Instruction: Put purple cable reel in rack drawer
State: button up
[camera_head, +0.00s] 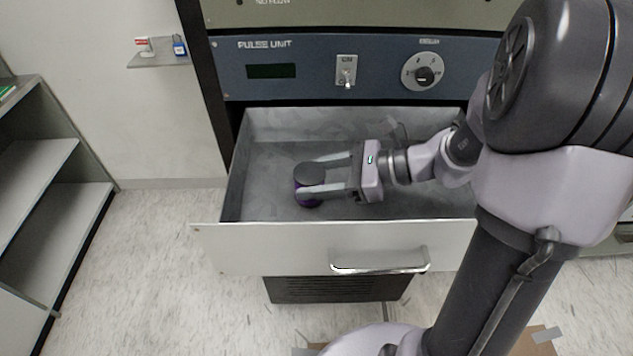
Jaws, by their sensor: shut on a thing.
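The purple cable reel (308,200) has a dark grey round top and a purple side. My gripper (316,176) points left with its two fingers shut on the reel, one on the far side and one on the near side. Both are over the open rack drawer (265,240), inside its outline. The drawer is a grey metal tray pulled out toward me, with a light front and a silver handle (380,264). I cannot tell whether the reel touches the drawer floor.
The blue pulse unit panel (300,60) with a switch and a dial is above the drawer. My arm covers the drawer's right side. The drawer floor left of the reel is bare. An open shelf (50,190) stands at left, and a small wall shelf (160,60) holds two small items.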

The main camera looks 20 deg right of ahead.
jog(key=o, duration=1.5)
jog(key=shift+r, duration=0.1)
jog(key=p+v, duration=0.4)
jog(key=v, duration=0.8)
